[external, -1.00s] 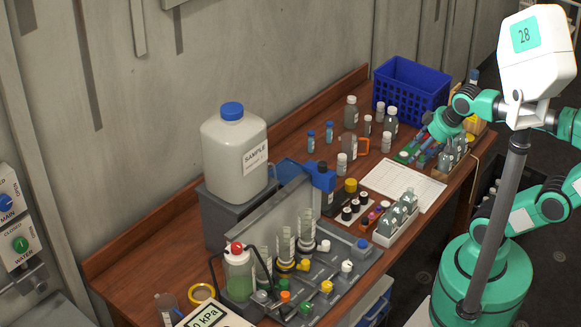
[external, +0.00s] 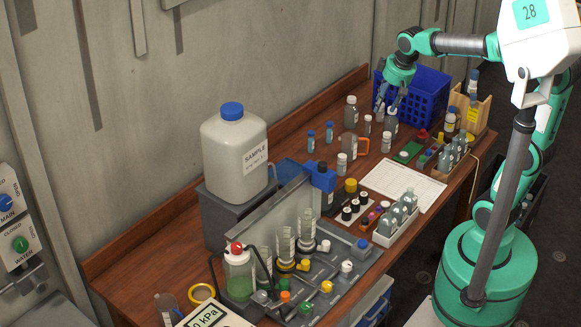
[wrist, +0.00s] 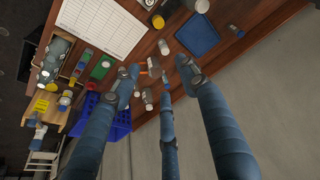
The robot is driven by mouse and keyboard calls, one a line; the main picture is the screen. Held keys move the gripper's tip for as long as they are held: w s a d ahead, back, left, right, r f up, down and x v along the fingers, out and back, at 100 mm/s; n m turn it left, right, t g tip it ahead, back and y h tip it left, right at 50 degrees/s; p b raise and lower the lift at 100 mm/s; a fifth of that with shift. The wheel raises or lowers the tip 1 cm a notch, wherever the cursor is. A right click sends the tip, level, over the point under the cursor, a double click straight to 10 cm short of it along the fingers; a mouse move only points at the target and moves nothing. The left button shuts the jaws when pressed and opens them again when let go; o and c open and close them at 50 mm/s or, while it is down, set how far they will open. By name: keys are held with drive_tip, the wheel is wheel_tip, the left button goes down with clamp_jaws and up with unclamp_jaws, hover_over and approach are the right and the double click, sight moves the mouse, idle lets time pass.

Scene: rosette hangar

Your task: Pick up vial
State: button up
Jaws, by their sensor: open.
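Several small vials and bottles stand on the wooden bench. A grey bottle (external: 391,128) is below my gripper (external: 391,106) in the external view. A white-capped vial (external: 386,143) stands just in front of it. A taller bottle (external: 351,111) and a small vial (external: 367,125) stand to the left. Two blue-capped vials (external: 329,133) stand further left. I cannot tell which vial the task means. In the wrist view my gripper (wrist: 160,76) has its three fingers spread, with small bottles (wrist: 147,98) between and beyond them. Nothing is held.
A blue basket (external: 425,95) stands close behind and right of my gripper. A wooden rack (external: 466,112) holds bottles at the right end. A white sheet (external: 402,184) lies on the bench. A large sample jug (external: 234,155) stands left. The wall is close behind.

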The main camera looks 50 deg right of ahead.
drive_tip(key=w+d+f+g+p, duration=0.1)
drive_tip(key=w+d+f+p, duration=0.15)
drive_tip(key=w+d, duration=0.7)
drive_tip(key=m+g+p, duration=0.2)
drive_tip(key=g+p, duration=0.1)
drive_tip(key=p, duration=0.7)
hover_over(369, 120)
drive_tip(key=shift+y, duration=0.3)
wheel_tip(369, 120, down, 24)
drive_tip(key=shift+w+r, duration=0.1)
drive_tip(key=shift+f, duration=4.3)
